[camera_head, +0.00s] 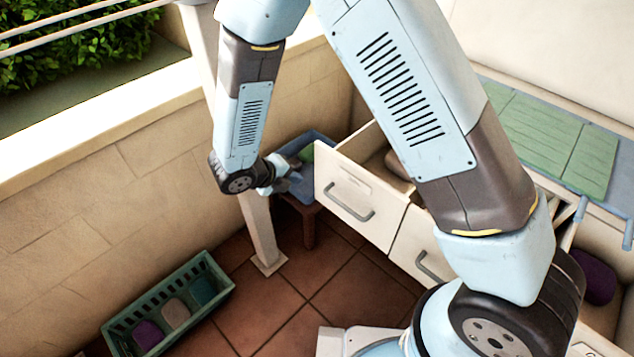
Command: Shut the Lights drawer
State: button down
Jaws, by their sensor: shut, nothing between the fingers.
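A cream drawer (340,193) with a grey bar handle is pulled out in the head view, its inside partly visible. A brownish object (396,165) lies in it, partly hidden behind my arm. No label can be read on its front, so I cannot tell from lettering that it is the Lights drawer. My gripper (292,174) is small in view, shut and empty, just left of the drawer front. I cannot tell whether it touches the front.
A second cream drawer front (408,247) is to the right, partly behind my arm. A blue bin (318,138) on a brown stand is behind my gripper. A green crate (222,285) with several coloured items stands on the tiled floor. Open floor lies between.

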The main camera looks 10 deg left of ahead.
jog(key=shift+w+d+f+n, duration=0.35)
jog(key=shift+w+d+f, duration=0.5)
jog(key=shift+w+f, duration=0.6)
jog(key=shift+w+d+f+n, duration=0.3)
jog(key=shift+w+d+f, duration=0.7)
jog(key=shift+f, duration=0.7)
jog(key=shift+w+d+f+n, duration=0.35)
jog(key=shift+w+d+f, duration=0.4)
jog(key=shift+w+f, duration=0.7)
jog(key=shift+s+f, duration=0.15)
